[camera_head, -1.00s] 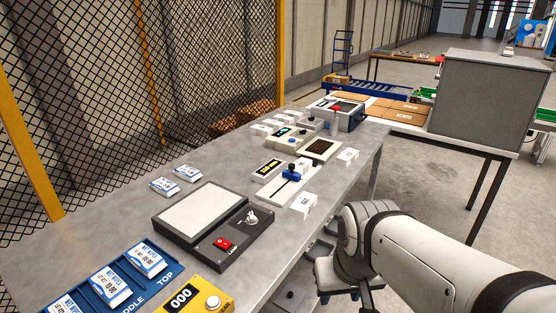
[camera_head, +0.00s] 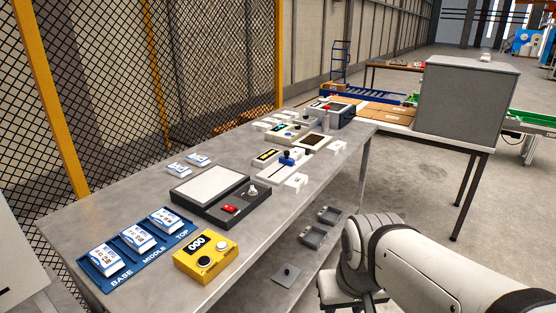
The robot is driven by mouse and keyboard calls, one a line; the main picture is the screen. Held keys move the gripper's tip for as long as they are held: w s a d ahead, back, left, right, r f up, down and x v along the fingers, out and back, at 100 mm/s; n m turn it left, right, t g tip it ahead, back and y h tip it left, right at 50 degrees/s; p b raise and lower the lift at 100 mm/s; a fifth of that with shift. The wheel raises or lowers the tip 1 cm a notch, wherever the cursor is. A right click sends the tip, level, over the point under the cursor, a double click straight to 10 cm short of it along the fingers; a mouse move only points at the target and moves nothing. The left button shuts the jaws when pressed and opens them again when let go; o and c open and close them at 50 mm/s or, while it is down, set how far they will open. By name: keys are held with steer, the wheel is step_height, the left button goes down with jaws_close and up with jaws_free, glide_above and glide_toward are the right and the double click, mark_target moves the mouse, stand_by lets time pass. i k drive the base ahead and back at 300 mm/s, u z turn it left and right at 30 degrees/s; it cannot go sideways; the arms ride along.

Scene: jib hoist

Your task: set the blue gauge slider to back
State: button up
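The blue gauge slider (camera_head: 287,160) sits on a white track plate (camera_head: 277,171) on the grey table, with a dark knob just above it. A small black display with yellow characters (camera_head: 266,156) stands beside it on the left. I cannot tell exactly where along the track the slider stands. My arm (camera_head: 430,265) reaches in at the lower right, beside the table and apart from the slider. My gripper's fingers do not show in this view.
The table (camera_head: 130,205) also holds a dark panel with a red switch (camera_head: 229,209), a yellow counter box (camera_head: 206,255) and a blue tray (camera_head: 105,271) with white packs. Several white blocks stand near the slider. A large grey box (camera_head: 465,105) stands behind. Mesh fence lines the left.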

mark_target(286, 160)
steer(key=u, duration=0.5)
steer(key=k, duration=0.25)
steer(key=z, duration=1.1)
steer(key=i, duration=1.85)
steer(key=u, duration=0.35)
